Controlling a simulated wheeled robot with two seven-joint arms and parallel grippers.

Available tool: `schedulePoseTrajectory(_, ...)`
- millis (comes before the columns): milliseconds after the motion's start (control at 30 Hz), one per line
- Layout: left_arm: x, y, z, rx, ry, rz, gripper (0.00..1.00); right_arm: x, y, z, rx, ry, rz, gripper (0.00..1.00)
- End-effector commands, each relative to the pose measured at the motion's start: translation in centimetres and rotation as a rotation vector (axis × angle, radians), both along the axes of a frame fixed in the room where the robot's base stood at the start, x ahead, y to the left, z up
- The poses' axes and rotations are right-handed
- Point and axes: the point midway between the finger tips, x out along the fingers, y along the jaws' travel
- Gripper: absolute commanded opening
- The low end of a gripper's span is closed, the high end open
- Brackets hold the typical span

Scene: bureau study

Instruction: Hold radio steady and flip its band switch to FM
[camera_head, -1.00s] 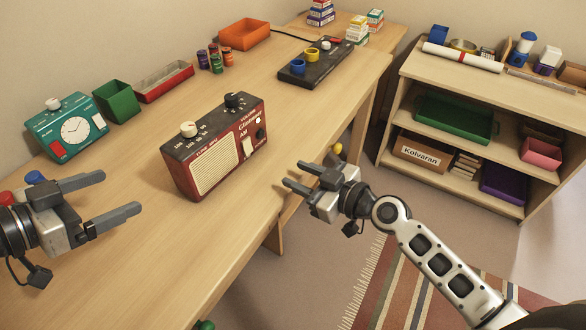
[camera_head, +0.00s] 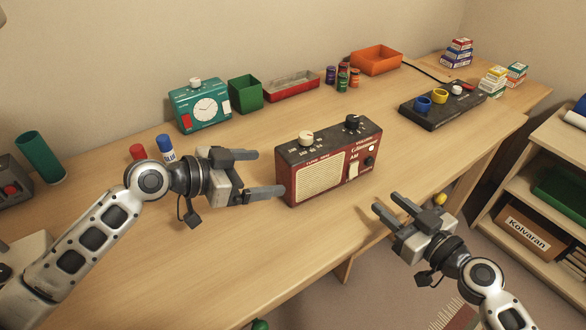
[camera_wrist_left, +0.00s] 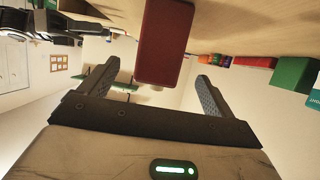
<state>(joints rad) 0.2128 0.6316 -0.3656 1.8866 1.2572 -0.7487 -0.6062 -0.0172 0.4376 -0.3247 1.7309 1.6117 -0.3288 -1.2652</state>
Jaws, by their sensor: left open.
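The red radio (camera_head: 322,178) stands upright on the desk, with a cream grille and dark top with two knobs. Its pale band switch (camera_head: 353,170) is on the right of the front, beneath the letters AM. My left gripper (camera_head: 268,172) is open just left of the radio, fingers pointing at its left end. In the left wrist view the radio's red end (camera_wrist_left: 165,42) shows between the two spread fingers of the left gripper (camera_wrist_left: 158,70), with no visible grip. My right gripper (camera_head: 388,205) is open and empty, right of and in front of the radio, near the desk edge.
A black panel (camera_head: 440,110) lies at right. A red-capped item (camera_head: 138,152) and blue-capped glue (camera_head: 165,145) stand behind my left arm. The front desk is clear.

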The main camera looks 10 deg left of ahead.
Motion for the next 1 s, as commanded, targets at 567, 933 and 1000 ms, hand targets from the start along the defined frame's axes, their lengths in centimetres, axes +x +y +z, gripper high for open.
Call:
schedulePoseTrajectory(567,4.6,-5.8,-3.0,0.001,-0.001,0.000,0.89,0.0,0.0,0.0,0.000,0.000,0.000,0.36)
schedulePoseTrajectory(933,4.6,-5.9,-3.1,0.001,-0.001,0.000,0.70,0.0,0.0,0.0,0.000,0.000,0.000,0.36)
schedulePoseTrajectory(1000,4.6,-5.8,-3.1,0.000,0.000,0.000,0.50,0.0,0.0,0.0,0.000,0.000,0.000,0.36)
